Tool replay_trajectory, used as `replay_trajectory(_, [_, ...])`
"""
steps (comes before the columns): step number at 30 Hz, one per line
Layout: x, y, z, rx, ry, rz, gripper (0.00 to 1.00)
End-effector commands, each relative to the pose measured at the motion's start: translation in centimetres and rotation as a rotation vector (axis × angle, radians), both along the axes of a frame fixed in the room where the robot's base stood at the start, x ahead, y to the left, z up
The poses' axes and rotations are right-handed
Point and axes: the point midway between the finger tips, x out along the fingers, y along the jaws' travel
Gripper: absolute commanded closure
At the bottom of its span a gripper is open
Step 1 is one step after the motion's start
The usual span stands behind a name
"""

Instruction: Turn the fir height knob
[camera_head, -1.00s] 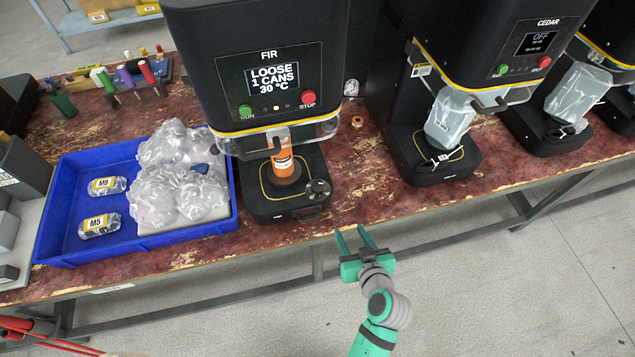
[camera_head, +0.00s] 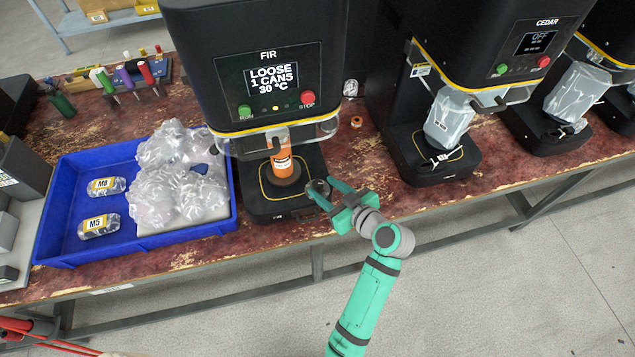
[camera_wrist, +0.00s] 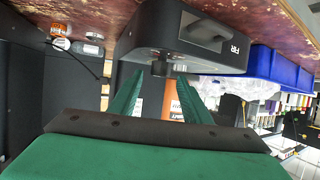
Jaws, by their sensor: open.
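The fir height knob (camera_head: 319,187) is a small dark knob at the front right of that base, partly hidden by my fingers. My gripper (camera_head: 329,194) is open, with its fingertips at the knob in the head view. In the wrist view the dark knob (camera_wrist: 159,68) shows between the tips of my two green fingers. I cannot tell whether the fingers touch it.
A blue tray (camera_head: 72,168) with plastic bags and labelled packets stands left of the machine. The cedar machine (camera_head: 490,45), its screen reading OFF, stands to the right with a bag over its station.

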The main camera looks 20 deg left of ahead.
Motion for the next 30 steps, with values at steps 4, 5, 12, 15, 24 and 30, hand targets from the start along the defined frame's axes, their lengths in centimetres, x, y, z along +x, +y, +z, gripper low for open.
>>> replay_trajectory(4, [1.1,1.8,-0.9,0.000,0.001,0.002,0.56])
replay_trajectory(5, [1.3,2.0,-1.0,0.000,0.001,0.002,0.56])
replay_trajectory(12, [2.1,3.2,-1.6,-0.001,0.000,-0.001,0.56])
replay_trajectory(15, [2.1,3.2,-1.6,-0.001,0.000,-0.001,0.56])
replay_trajectory(24, [2.1,3.2,-1.6,-0.001,0.000,-0.001,0.88])
replay_trajectory(30, [2.1,3.2,-1.7,-0.002,0.001,-0.009,0.98])
